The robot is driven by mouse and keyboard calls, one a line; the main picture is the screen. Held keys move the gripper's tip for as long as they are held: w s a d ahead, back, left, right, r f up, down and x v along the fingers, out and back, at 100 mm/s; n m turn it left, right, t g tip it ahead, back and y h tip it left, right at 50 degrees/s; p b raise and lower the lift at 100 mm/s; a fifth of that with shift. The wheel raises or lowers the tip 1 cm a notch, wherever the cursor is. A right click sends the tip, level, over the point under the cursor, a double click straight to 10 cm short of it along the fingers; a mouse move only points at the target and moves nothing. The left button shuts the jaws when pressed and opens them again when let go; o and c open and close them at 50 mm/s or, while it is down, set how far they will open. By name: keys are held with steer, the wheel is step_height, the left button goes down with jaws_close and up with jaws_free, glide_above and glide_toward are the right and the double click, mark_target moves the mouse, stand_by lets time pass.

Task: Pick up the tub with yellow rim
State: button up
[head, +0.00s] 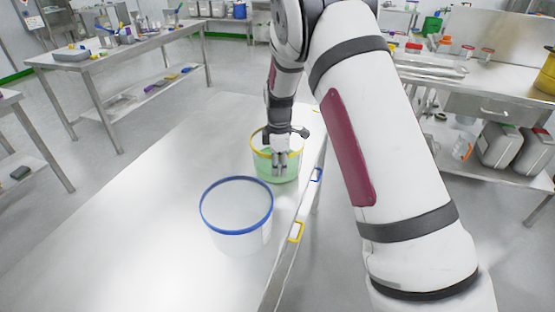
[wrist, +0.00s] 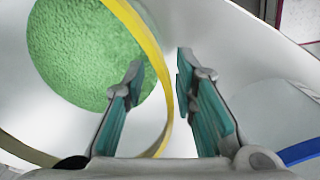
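The tub with yellow rim (head: 262,171) stands on the pale work table, with green granular contents. In the wrist view its yellow rim (wrist: 150,45) runs between my two fingers, and the green contents (wrist: 80,50) show at left. My gripper (head: 280,163) points down at the near side of this rim. In the wrist view my gripper (wrist: 159,75) is open, one finger over the inside of the tub and the other outside the wall. Gaps show between the fingers and the rim. The tub's lower wall is partly hidden in the head view.
A whitish tub with a blue rim (head: 237,232) stands close by, nearer the camera; its rim shows at the wrist view's right edge (wrist: 300,152). The table (head: 130,220) is clear to the left. Blue and yellow handles (head: 296,232) line its right edge. Other benches stand farther off.

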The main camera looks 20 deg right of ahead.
steer(key=shift+f, duration=0.7)
steer(key=shift+c, duration=0.3)
jaws_close()
steer(key=shift+w+r, duration=0.1)
step_height(320, 180, up, 10)
